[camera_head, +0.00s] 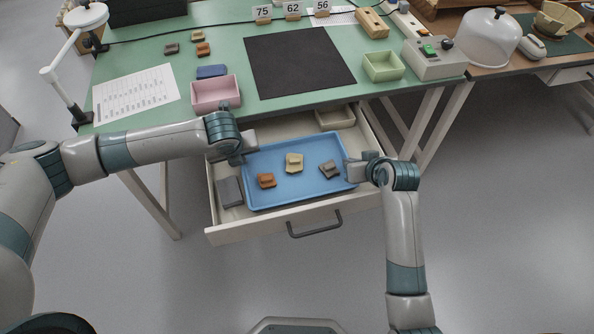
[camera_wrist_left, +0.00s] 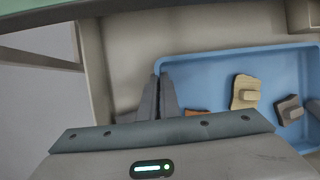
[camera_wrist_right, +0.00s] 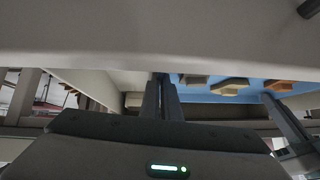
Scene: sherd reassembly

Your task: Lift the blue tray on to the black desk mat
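The blue tray (camera_head: 285,198) lies in the open drawer below the desk. It holds an orange sherd (camera_head: 266,181), a cream sherd (camera_head: 294,163) and a dark grey-brown sherd (camera_head: 329,170). My left gripper (camera_head: 246,148) is at the tray's left rim, its fingers close together with the rim between them (camera_wrist_left: 160,85). My right gripper (camera_head: 352,170) is at the right rim, its fingers also nearly together there (camera_wrist_right: 161,82). The rim between the fingertips is mostly hidden. The black desk mat (camera_head: 298,62) lies bare on the green desktop behind the drawer.
The drawer (camera_head: 262,232) also holds a grey block (camera_head: 229,192) at left and a beige box (camera_head: 336,117) at the back. A pink tray (camera_head: 215,93) stands left of the mat, a green tray (camera_head: 383,67) right of it. Number cards (camera_head: 292,10) stand behind it.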

